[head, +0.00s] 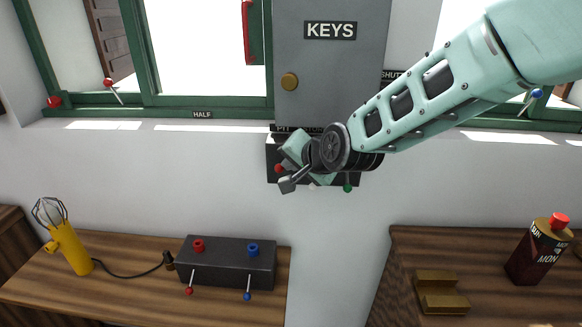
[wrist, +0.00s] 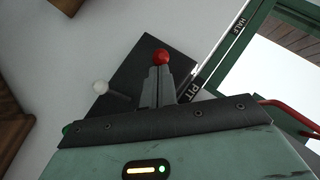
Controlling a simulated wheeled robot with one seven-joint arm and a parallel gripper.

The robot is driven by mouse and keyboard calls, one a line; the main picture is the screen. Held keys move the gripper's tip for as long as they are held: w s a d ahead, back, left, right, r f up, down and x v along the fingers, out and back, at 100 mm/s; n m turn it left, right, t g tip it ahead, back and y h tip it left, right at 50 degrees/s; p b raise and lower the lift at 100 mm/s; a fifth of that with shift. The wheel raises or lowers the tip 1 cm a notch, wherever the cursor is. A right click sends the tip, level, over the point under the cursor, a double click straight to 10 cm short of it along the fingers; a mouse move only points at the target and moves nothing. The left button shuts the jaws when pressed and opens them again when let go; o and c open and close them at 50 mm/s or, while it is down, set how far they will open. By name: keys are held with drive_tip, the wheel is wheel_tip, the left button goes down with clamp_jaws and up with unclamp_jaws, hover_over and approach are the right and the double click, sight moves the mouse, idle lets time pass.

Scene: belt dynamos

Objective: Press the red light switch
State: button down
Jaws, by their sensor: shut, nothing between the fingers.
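A black panel (head: 270,150) is mounted on the wall under a partly hidden label beginning "PIT". A red-tipped switch (head: 279,168) is at its left, and a green-tipped one (head: 347,188) is at its lower right. My arm covers much of the panel.
A grey KEYS cabinet (head: 330,75) hangs above the panel. Below left, a wooden table holds a dark box (head: 226,262) with red and blue switches and a yellow lamp (head: 70,248). A dark red bottle (head: 538,250) stands on the right table.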

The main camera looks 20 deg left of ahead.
drive_tip(key=shift+f+b, duration=0.25)
drive_tip(key=shift+b, duration=0.15)
drive_tip(key=f+n+t+y+b, duration=0.1)
drive_tip(key=t+b, duration=0.1)
drive_tip(key=b, duration=0.6)
drive_tip(key=s+f+n+t+y+b, duration=0.1)
drive_tip(key=f+t+b, duration=0.1)
drive_tip(key=b, duration=0.6)
drive_tip(key=f+n+t+y+b, duration=0.1)
drive_tip(key=f+t+b, duration=0.1)
drive_tip(key=b, duration=0.7)
drive_tip(key=shift+s+d+f+y, duration=0.15)
drive_tip(key=shift+s+d+y, duration=0.1)
drive_tip(key=shift+y, duration=0.15)
